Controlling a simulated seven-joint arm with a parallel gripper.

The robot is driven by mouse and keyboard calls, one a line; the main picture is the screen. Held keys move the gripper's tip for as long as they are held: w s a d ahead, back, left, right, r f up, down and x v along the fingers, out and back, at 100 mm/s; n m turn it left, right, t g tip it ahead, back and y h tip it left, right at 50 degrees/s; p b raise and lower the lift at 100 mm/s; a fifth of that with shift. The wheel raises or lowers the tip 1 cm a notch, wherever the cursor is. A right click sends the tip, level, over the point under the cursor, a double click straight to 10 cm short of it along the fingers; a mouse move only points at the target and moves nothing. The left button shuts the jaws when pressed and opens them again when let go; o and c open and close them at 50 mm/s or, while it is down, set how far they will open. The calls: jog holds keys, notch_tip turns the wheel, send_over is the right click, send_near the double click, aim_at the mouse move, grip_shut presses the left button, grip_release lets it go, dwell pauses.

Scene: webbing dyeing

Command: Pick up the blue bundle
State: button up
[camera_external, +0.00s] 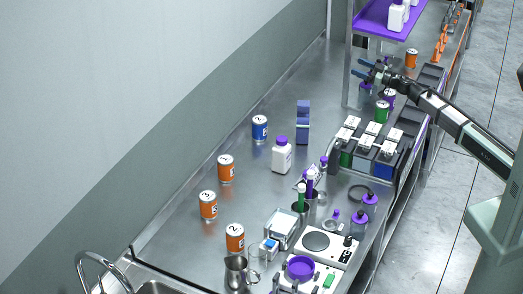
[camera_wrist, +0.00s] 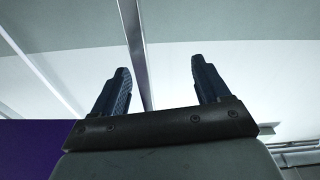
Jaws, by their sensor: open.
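A blue, upright block-like item (camera_external: 303,110), which may be the blue bundle, stands on the steel counter (camera_external: 225,135) near its middle; it is too small to be sure. A blue can (camera_external: 260,127) marked 2 stands to its left. My gripper (camera_external: 368,68) is open and empty, up at the right near the purple shelf, well apart from the blue item. In the wrist view its two dark fingers (camera_wrist: 161,75) are spread, with only wall and a metal post beyond them. No bundle shows in the wrist view.
A purple shelf (camera_external: 377,24) on a metal post stands close to my gripper. A white bottle (camera_external: 282,157), a dark rack of compartments (camera_external: 380,151), orange cans (camera_external: 226,168) and a hot plate (camera_external: 332,245) occupy the counter. The counter's left-rear part is clear.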

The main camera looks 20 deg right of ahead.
jog(key=s+a+r+n+g+y, duration=0.2)
jog(key=s+a+n, duration=0.3)
jog(key=a, duration=0.7)
jog(key=s+a+r+n+g+y, duration=0.2)
jog(key=s+a, duration=0.4)
jog(key=a, duration=0.6)
jog(key=w+r+m+t+h, duration=0.4)
jog(key=w+m+t+h, duration=0.2)
jog(key=w+m+h, duration=0.15)
jog(key=n+g+h, duration=0.4)
jog(key=g+h, duration=0.1)
jog(key=g, duration=0.9)
send_near(305, 103)
jog(key=shift+t, duration=0.3)
jog(key=x, duration=1.2)
jog(key=shift+s+a+f, duration=0.2)
jog(key=shift+f, duration=0.1)
jog(key=shift+m, duration=0.25)
grip_shut()
